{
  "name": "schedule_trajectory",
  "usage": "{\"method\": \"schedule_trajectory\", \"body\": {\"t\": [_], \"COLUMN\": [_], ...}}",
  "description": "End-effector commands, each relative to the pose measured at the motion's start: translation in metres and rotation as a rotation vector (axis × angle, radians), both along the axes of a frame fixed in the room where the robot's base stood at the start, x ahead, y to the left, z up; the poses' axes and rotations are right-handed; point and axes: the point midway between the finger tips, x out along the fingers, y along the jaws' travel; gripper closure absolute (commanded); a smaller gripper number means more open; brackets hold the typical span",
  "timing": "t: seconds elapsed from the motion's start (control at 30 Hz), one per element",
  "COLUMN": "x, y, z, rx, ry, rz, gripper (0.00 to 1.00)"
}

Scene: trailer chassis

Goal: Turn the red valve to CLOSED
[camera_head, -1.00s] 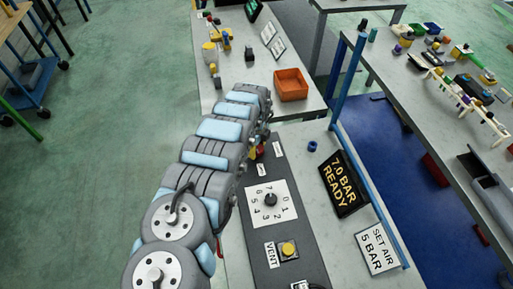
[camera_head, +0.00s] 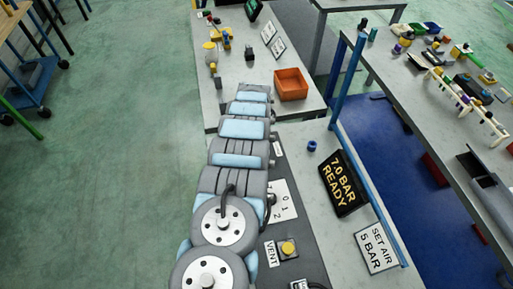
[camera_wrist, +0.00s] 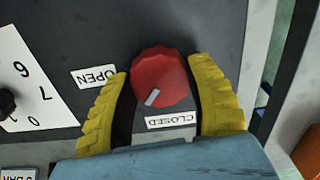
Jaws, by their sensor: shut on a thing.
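The red valve (camera_wrist: 160,75) is a ridged round knob with a pale pointer mark near its lower left edge in the wrist view. The white OPEN label (camera_wrist: 95,77) is to its left and the CLOSED label (camera_wrist: 171,120) is just below it. The pointer mark lies near the left end of the CLOSED label, slanting down and left. My gripper (camera_wrist: 158,68) has its yellow fingers on both sides of the valve and is shut on it. In the head view, my arm hides the valve and gripper.
A numbered dial (camera_head: 283,200) with a black knob (camera_wrist: 6,101) is beside the valve. A yellow VENT button (camera_head: 288,248) is on the same dark panel. A display (camera_head: 342,183) reads 7.0 BAR READY; a sign (camera_head: 378,248) reads SET AIR 5 BAR. An orange bin (camera_head: 291,84) stands behind.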

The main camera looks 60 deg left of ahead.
Motion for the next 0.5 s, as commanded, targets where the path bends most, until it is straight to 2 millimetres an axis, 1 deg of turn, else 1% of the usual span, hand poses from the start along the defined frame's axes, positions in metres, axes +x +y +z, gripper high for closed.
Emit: {"method": "schedule_trajectory", "body": {"t": [0.03,0.5], "x": [0.0015,0.0012], "y": [-0.0013,-0.0006], "z": [-0.0025,-0.0032], "rx": [0.0,0.001], "ry": [0.0,-0.001], "rz": [0.04,0.463], "gripper": [0.82,0.82]}}
